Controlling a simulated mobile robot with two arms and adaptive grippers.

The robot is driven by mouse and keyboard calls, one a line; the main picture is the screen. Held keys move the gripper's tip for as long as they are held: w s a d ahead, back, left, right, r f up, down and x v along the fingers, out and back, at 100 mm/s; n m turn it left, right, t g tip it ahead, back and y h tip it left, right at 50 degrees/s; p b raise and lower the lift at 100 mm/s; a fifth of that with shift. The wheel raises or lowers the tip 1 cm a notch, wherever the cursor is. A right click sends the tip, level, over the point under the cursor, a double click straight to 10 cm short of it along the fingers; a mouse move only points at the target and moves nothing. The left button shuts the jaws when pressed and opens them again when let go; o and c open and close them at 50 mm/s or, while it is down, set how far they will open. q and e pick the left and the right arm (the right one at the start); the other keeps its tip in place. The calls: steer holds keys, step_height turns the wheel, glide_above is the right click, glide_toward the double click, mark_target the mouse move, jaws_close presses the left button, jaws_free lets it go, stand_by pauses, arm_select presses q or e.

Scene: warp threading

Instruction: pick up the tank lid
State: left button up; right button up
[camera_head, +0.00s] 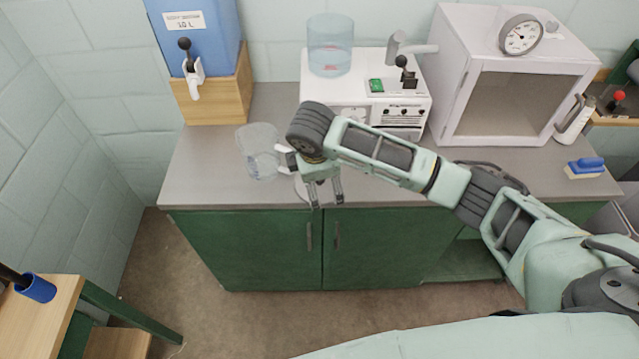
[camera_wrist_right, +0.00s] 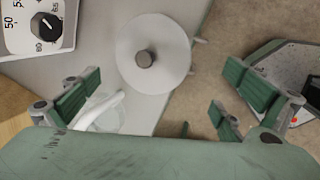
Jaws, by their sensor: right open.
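The tank lid, a white round disc (camera_wrist_right: 168,75) with a dark grey knob in its middle, lies at the front edge of the grey counter in the right wrist view. In the head view only a sliver of it (camera_head: 299,188) shows, mostly hidden by my gripper. My right gripper (camera_head: 327,199) is over the counter's front edge with its fingers pointing down. In the wrist view its open fingers (camera_wrist_right: 160,90) stand to either side with nothing between their pads. A clear open tank (camera_head: 330,50) stands on the white machine. My left gripper is not in view.
A clear jug (camera_head: 258,150) stands just left of my right gripper. The white machine (camera_head: 350,95) with its lever is behind it. A blue water container (camera_head: 200,35) sits on a wooden block at left; a white cabinet (camera_head: 455,95) stands at right. The counter's left front (camera_head: 200,180) is bare.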

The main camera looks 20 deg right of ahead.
mark_target(321, 184)
steer(key=shift+w+d+f, duration=0.15)
steer(key=shift+w+d, duration=0.1)
steer(key=shift+d, duration=0.05)
steer(key=shift+x, duration=0.95)
steer(key=shift+a+p+x, duration=0.15)
steer(key=shift+p+x, duration=0.35)
steer(key=shift+x, duration=0.85)
steer(key=shift+a+p+x, duration=0.1)
steer(key=shift+p+x, duration=0.35)
steer(key=shift+x, duration=0.85)
steer(key=shift+w, duration=0.2)
steer(key=shift+c, duration=0.4)
